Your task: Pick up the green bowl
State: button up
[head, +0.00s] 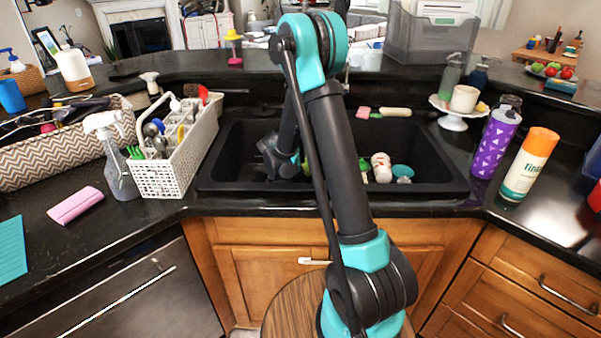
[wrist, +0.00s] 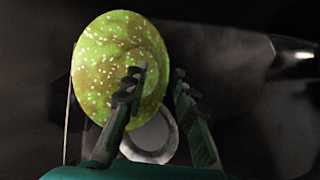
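The green bowl (wrist: 105,50), speckled with pale dots, fills the left-centre of the wrist view. My gripper (wrist: 158,80) is open, with a clear gap between its fingers. The left finger overlaps the bowl's face in the picture. The right finger lies just outside the bowl's right edge, so that edge lies between the fingers. I cannot tell whether either finger touches it.
A pale round object (wrist: 152,138) lies below the bowl in the wrist view. The sink (head: 440,180) has walls around the gripper. A white cup (head: 381,166) and a teal item (head: 403,172) lie in its right part. A white utensil basket (head: 175,160) stands left of the sink.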

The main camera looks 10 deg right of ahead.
jog(key=shift+c, duration=0.2)
grip_shut()
jog(key=shift+r, duration=0.15)
